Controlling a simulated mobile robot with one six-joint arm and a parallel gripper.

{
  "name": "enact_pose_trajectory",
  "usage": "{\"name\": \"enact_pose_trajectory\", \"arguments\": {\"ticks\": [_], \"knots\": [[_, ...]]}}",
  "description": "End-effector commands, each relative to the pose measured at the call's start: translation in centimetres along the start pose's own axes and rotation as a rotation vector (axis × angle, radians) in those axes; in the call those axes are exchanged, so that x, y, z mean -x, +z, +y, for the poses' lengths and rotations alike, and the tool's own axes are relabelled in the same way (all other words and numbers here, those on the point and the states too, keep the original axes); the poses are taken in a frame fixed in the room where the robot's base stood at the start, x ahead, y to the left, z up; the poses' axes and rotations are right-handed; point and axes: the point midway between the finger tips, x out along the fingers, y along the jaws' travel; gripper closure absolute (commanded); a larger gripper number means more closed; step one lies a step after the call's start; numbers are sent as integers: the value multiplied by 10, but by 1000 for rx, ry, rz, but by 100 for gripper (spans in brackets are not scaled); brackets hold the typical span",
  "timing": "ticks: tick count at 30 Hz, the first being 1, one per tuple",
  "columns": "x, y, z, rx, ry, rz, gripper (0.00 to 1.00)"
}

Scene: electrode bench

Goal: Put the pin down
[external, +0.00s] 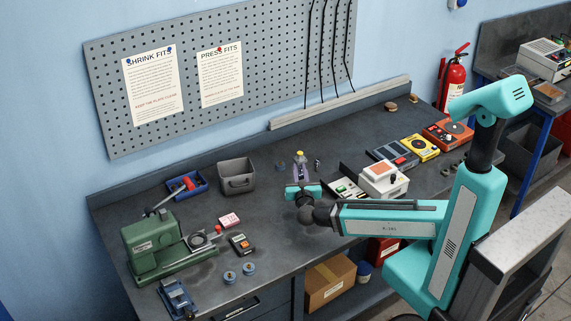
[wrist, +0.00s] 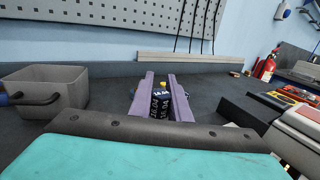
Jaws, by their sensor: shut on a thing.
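My gripper (external: 299,172) reaches out over the middle of the dark bench, its purple fingers pointing toward the back wall. In the wrist view the fingers (wrist: 160,82) are shut on a dark piece with white print, which I take for the pin (wrist: 160,104). A yellow top shows at its far end, and in the external view the same yellow tip (external: 300,154) shows just past the fingers. The fingers hide most of the pin's sides. I cannot tell whether its lower end touches the bench.
A grey bin (external: 236,177) stands left of the gripper. A green press (external: 160,246) stands at the far left. Small dark pieces lie near the fingers. Bench in front of the bin is clear.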

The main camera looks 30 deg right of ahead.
Motion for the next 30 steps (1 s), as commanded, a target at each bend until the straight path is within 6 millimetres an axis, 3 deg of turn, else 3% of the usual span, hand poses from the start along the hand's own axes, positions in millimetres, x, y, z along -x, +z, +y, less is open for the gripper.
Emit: {"name": "enact_pose_trajectory", "arguments": {"ticks": [21,26,30], "knots": [[2,-1,2,0,4,0,100],[12,-1,12,0,26,-1,100],[28,10,33,-3,63,-2,100]]}}
